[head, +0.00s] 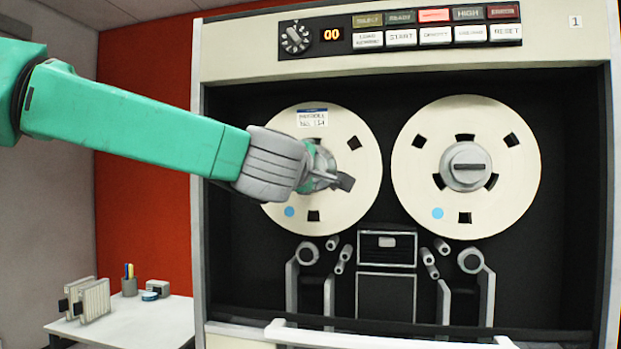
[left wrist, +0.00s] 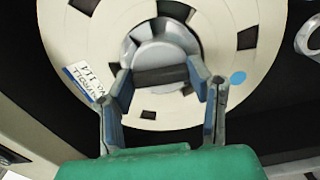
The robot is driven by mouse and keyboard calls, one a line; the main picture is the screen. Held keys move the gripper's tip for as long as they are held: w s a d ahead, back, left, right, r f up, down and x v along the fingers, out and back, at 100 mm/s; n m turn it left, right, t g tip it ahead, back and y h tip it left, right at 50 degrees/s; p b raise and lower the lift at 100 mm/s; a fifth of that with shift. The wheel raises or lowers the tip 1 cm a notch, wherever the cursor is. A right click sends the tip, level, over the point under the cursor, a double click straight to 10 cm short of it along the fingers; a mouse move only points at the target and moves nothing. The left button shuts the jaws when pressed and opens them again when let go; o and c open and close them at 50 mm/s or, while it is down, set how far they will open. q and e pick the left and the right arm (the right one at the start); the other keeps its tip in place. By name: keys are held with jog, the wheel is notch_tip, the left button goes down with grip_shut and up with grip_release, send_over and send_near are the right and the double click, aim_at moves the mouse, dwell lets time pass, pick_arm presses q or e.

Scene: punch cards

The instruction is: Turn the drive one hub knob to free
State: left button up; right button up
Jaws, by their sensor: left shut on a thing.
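The tape drive (head: 580,200) numbered 1 carries two cream reels. The left reel (head: 358,185) has a paper label (head: 312,118) and a blue dot; its hub is mostly hidden behind my left gripper in the head view. In the left wrist view the hub knob (left wrist: 162,75) is a dark bar across a grey round hub (left wrist: 155,54). My left gripper (left wrist: 160,88) has one finger at each end of that bar and is shut on it. The right reel (head: 408,190) has its own grey hub with a knob bar (head: 468,167) lying level. My right gripper is not in view.
A control panel (head: 436,27) with a dial, a display and labelled buttons runs above the reels. Tape guides and rollers (head: 390,245) sit below them. A white side table (head: 130,325) at lower left holds several small items. A white handle bar (head: 380,338) crosses the bottom.

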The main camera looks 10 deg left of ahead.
pick_arm(q)
jog(key=shift+f+n, duration=0.3)
jog(key=shift+n, duration=0.3)
jog(key=o, duration=1.2)
jog(key=shift+c, duration=0.2)
jog(key=shift+r, duration=0.1)
jog(key=shift+a, duration=0.1)
jog(key=s, duration=1.1)
jog(key=shift+s, duration=0.4)
